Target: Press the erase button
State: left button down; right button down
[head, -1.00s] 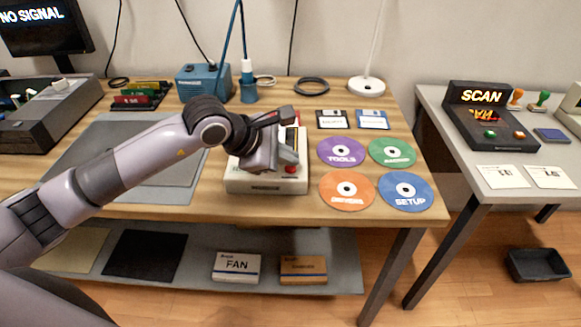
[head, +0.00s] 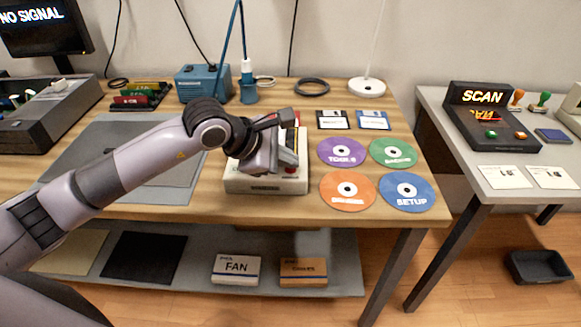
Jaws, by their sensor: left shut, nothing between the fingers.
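A cream-coloured box device (head: 262,187) sits at the front edge of the wooden bench. My left arm reaches in from the left, and my left gripper (head: 288,160) is over the right part of the device's top, shut and empty. A small red button (head: 291,170) shows just below the fingertips, partly covered by them. I cannot tell whether the fingers touch it. The gripper hides most of the device's top, and no erase label can be read. My right gripper is not in view.
Several colored discs, such as the blue one (head: 406,191), lie right of the device. Two floppy disks (head: 373,120) lie behind them. A grey mat (head: 130,130) lies under my arm. A blue box (head: 203,83) stands at the back. A scan station (head: 490,117) is on another table.

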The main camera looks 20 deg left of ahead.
aim_at(287, 171)
pick_arm(q)
jog(key=shift+r, duration=0.1)
jog(key=shift+r+p, duration=0.35)
jog(key=shift+r, duration=0.35)
jog(key=shift+r, duration=0.1)
jog(key=shift+r+p, duration=1.35)
jog(key=shift+r, duration=1.05)
